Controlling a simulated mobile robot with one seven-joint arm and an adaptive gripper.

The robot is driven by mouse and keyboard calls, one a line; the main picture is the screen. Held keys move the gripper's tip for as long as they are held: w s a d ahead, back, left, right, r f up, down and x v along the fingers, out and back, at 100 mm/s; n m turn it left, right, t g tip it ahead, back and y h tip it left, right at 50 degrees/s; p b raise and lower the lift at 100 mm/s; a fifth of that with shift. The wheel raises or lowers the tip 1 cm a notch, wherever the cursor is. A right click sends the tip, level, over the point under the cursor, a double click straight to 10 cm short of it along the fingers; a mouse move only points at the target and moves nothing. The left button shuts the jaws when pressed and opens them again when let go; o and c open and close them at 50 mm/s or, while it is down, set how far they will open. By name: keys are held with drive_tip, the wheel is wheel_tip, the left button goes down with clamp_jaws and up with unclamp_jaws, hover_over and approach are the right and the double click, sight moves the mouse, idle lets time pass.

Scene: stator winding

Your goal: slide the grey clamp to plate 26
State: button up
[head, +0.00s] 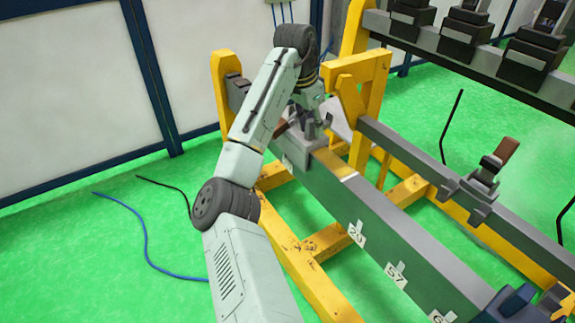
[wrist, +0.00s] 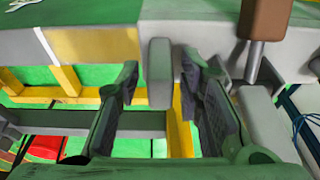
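The grey clamp (head: 312,122) sits on the near grey rail (head: 345,192), close to the rail's far end. My gripper (head: 309,101) is at the clamp and hides part of it. In the wrist view my gripper (wrist: 160,85) has its fingers apart, with a grey upright part of the clamp (wrist: 160,72) between them. I see gaps on both sides of that part. The clamp's brown handle (wrist: 266,18) stands to the right of the fingers. A white plate (head: 288,163) near the clamp is too small to read. I cannot make out a plate 26.
A tan patch (head: 334,162) marks the rail just before the clamp. Further along are plates that look like 29 (head: 356,234) and 57 (head: 396,274). A blue clamp (head: 512,305) sits near the rail's lower end. Another grey clamp (head: 478,190) is on the parallel rail.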

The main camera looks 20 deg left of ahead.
drive_tip(key=shift+r, duration=0.1)
wheel_tip(320, 180, up, 10)
drive_tip(key=shift+f, duration=0.1)
idle(0.7)
